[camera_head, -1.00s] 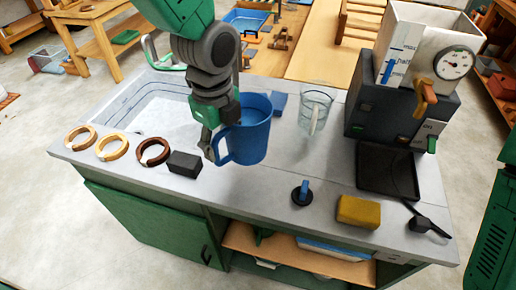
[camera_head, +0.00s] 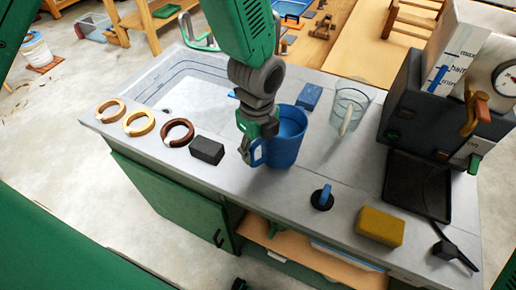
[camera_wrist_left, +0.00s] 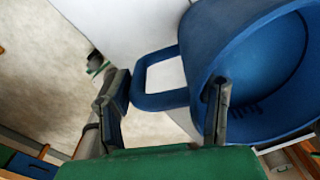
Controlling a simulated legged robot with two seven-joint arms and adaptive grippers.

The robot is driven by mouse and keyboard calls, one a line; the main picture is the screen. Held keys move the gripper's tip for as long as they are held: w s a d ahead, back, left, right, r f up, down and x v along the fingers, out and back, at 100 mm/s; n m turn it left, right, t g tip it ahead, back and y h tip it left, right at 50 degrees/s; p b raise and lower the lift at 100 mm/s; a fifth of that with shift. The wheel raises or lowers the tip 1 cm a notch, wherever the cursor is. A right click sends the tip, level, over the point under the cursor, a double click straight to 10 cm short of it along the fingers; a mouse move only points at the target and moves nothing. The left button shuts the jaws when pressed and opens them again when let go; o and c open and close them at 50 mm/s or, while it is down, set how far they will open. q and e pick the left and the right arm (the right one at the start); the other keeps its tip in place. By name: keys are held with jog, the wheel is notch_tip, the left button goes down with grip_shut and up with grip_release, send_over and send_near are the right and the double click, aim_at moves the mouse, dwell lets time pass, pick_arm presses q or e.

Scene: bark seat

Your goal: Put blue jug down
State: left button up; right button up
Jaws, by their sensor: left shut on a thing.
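The blue jug (camera_head: 288,137) is upright over the middle of the grey counter (camera_head: 270,205), its handle turned to the left. I cannot tell whether its base touches the counter. My left gripper (camera_head: 252,147) is shut on the jug's handle. In the left wrist view, the fingers (camera_wrist_left: 165,103) stand on either side of the blue handle (camera_wrist_left: 157,78), and the jug's open mouth (camera_wrist_left: 275,70) shows at the right. My right gripper is not in view.
A black block (camera_head: 207,150) lies left of the jug and a clear jug (camera_head: 348,108) stands right. A blue-handled black disc (camera_head: 322,197) and a yellow sponge (camera_head: 380,227) lie nearer the front. A dark machine (camera_head: 425,110) stands at right. Three rings lie by the sink.

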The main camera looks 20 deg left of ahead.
pick_arm(q)
jog(key=shift+d+f, duration=0.3)
jog(key=shift+f, duration=0.2)
jog(key=shift+d, duration=0.3)
jog(key=o, duration=1.1)
jog(key=shift+a, duration=0.15)
jog(key=shift+o, duration=1)
jog(key=shift+a, duration=0.25)
jog(key=shift+a+f, duration=0.1)
jog(key=shift+a, duration=0.2)
jog(key=shift+d+r, duration=0.25)
notch_tip(320, 180, up, 11)
jog(key=shift+s+a+f, duration=0.1)
jog(key=shift+a+f, duration=0.05)
jog(key=shift+f, duration=0.05)
jog(key=shift+a+r, duration=0.1)
jog(key=shift+r, duration=0.35)
jog(key=shift+d, duration=0.2)
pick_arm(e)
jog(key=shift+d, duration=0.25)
pick_arm(q)
jog(key=shift+d+r, duration=0.1)
jog(key=shift+d, duration=0.15)
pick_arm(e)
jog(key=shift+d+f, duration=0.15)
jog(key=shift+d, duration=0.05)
pick_arm(q)
jog(key=shift+s+a, duration=0.1)
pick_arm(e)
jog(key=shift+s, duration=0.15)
